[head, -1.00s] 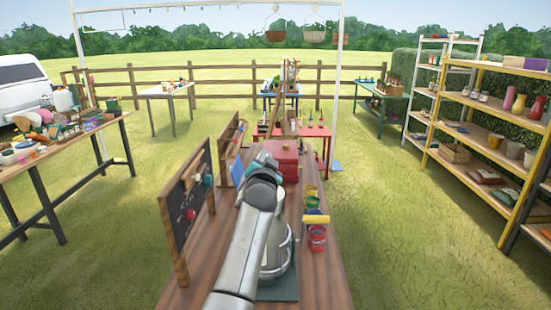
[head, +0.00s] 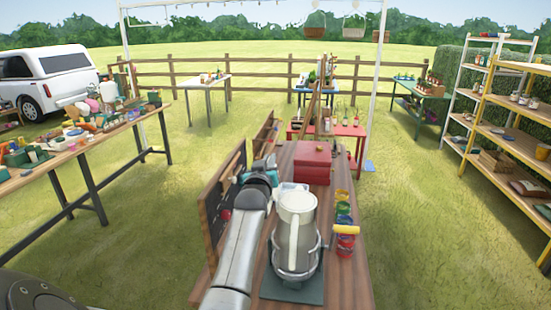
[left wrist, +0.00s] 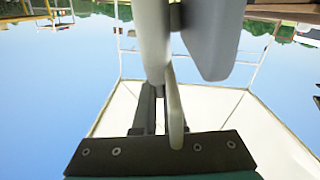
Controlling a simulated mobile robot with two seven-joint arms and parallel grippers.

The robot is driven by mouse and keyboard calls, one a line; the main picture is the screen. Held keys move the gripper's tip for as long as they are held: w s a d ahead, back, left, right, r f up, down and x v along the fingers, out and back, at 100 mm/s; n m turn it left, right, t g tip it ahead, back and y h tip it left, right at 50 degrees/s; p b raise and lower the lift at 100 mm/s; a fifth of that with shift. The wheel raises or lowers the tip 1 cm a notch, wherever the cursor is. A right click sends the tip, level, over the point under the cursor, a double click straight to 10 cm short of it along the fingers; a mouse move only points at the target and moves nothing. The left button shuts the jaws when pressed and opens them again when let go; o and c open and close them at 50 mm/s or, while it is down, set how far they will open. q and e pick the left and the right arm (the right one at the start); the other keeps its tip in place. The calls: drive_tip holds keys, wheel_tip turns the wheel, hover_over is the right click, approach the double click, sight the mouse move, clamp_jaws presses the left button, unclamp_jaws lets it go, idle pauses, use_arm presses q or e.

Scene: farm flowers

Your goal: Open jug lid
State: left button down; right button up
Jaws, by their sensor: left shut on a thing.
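The jug (head: 283,258) is a tall grey metal vessel. It stands upright on a dark green mat (head: 310,292), with a pale round top (head: 298,203) and a pale strip down its near side. I cannot tell whether the top is a raised or closed lid. My left gripper (head: 270,168) is beyond the jug's top and to its left; its fingertips are unclear there. In the left wrist view my left gripper (left wrist: 160,118) is shut on a thin pale piece (left wrist: 175,112), with larger pale grey shapes (left wrist: 212,38) above. My right gripper is not in view.
A red box (head: 313,165) stands behind the jug. Several paint pots (head: 345,240) line its right side, with a yellow-handled roller (head: 346,230) by the nearest. A dark upright board (head: 222,212) stands left of my arm. The wooden tabletop (head: 352,290) is bare at the front right.

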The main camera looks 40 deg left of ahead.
use_arm(q)
drive_tip(key=shift+s+a, duration=0.15)
drive_tip(key=shift+a, duration=0.05)
idle(0.4)
drive_tip(key=c, duration=1)
unclamp_jaws()
drive_tip(key=v, duration=1.5)
drive_tip(key=shift+d+f, duration=0.1)
drive_tip(key=shift+d, duration=0.05)
